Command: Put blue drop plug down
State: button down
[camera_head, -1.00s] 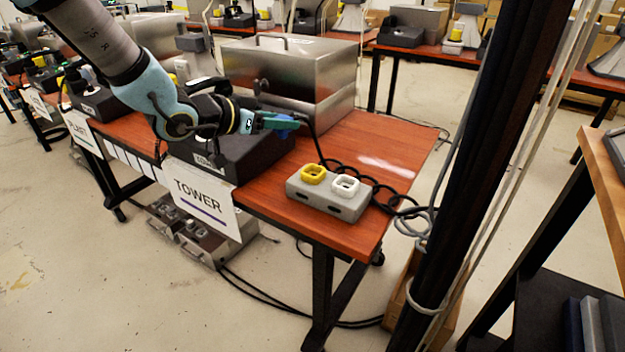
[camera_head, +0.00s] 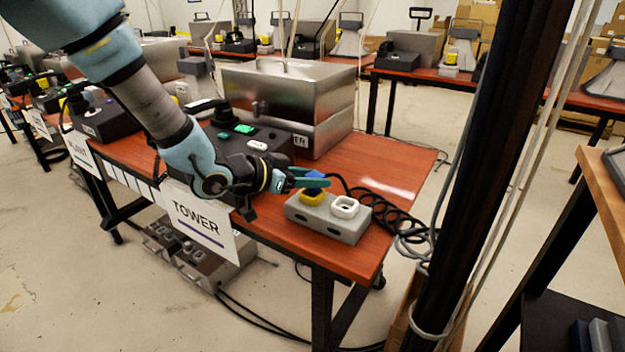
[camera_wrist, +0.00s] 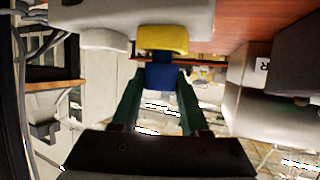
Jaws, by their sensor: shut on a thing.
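The blue drop plug (camera_head: 315,182) is between the fingertips of my gripper (camera_head: 310,179), which is shut on it. In the head view the plug sits right at the yellow socket (camera_head: 312,198) of a grey two-socket box (camera_head: 328,222). In the wrist view the blue plug (camera_wrist: 161,77) lies between the green fingers, against the yellow socket (camera_wrist: 163,40). I cannot tell how deep the plug sits in the socket. The white socket (camera_head: 345,207) beside it is empty.
A dark console (camera_head: 240,145) with a lit green key stands left of my gripper, with a steel case (camera_head: 290,95) behind. Coiled black cord (camera_head: 385,210) lies right of the grey box. The table (camera_head: 400,160) is bare at the back right. A dark post rises at right.

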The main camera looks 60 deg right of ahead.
jog(key=shift+f, duration=0.25)
jog(key=shift+c, duration=2.1)
grip_release()
jog(key=v, duration=1.2)
jog(key=shift+w, duration=0.1)
